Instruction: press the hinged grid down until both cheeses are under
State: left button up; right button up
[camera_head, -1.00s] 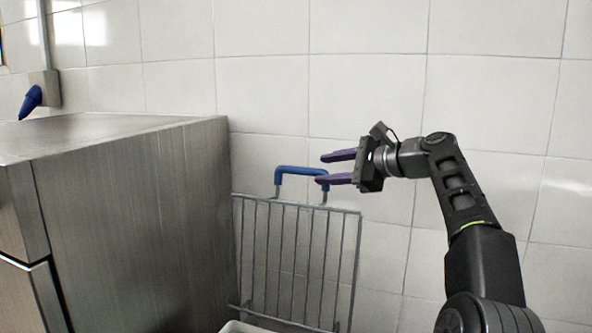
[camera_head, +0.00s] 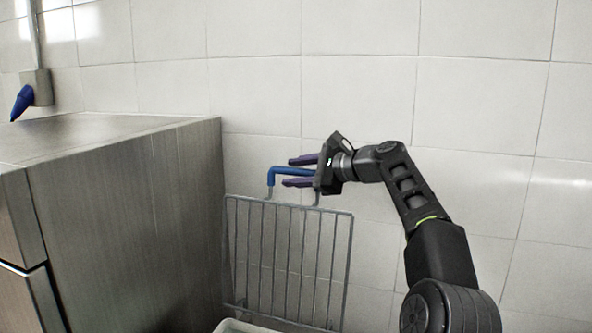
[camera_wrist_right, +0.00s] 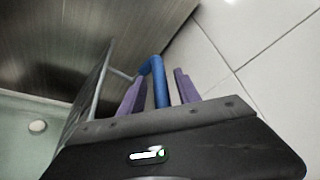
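The hinged grid (camera_head: 288,262) stands upright against the tiled wall, with a blue handle (camera_head: 290,171) on its top edge. My right gripper (camera_head: 297,172) is at the handle with its purple fingers open. In the right wrist view the blue handle (camera_wrist_right: 158,84) lies between the two spread fingers of the right gripper (camera_wrist_right: 158,95), with a gap on at least one side. The cheeses are not in view. My left gripper is not in view.
A pale basin rim (camera_head: 243,326) shows below the grid. A large steel cabinet (camera_head: 130,215) stands close on the left of the grid. The wall (camera_head: 480,110) is behind. A pale basin interior (camera_wrist_right: 28,150) with a round fitting shows in the wrist view.

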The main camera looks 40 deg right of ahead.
jog(key=shift+c, duration=0.4)
grip_shut()
dwell(1.0)
